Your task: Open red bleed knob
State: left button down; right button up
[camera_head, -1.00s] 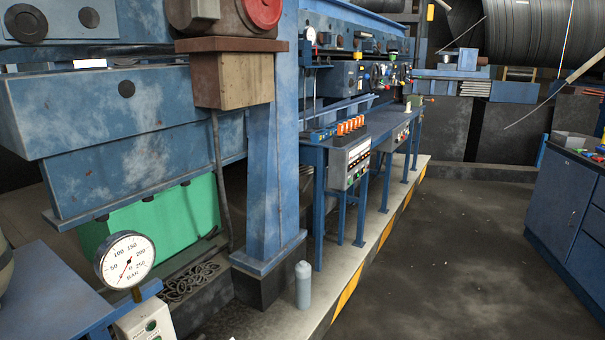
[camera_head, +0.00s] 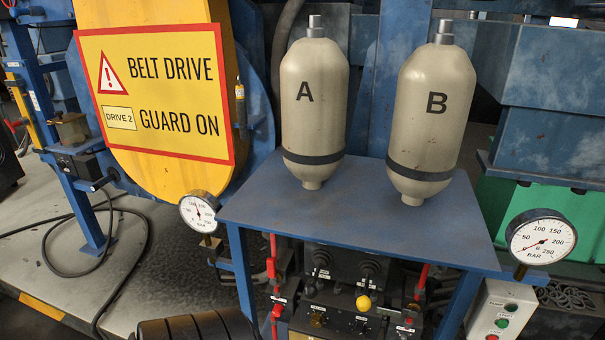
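Two beige accumulator bottles stand upright on a blue table: A (camera_head: 316,125) on the left and B (camera_head: 430,135) on the right. Below the table top is a dark control panel (camera_head: 345,327) with small knobs and a yellow ball knob (camera_head: 363,303). Red handles hang at its left (camera_head: 271,268) and right (camera_head: 422,276). A small reddish part (camera_head: 408,321) sits at the panel's lower right. The labels are too small to read, so I cannot tell which red part is the bleed knob. Neither of my grippers is in view.
Pressure gauges flank the blue table (camera_head: 365,221), left (camera_head: 199,212) and right (camera_head: 541,238). A grey button box (camera_head: 505,308) stands at the lower right. A yellow belt guard (camera_head: 150,80) is at the left. A black cable (camera_head: 75,276) lies on the floor there.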

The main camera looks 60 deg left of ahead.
aim_at(277, 310)
jog(key=u, duration=1.6)
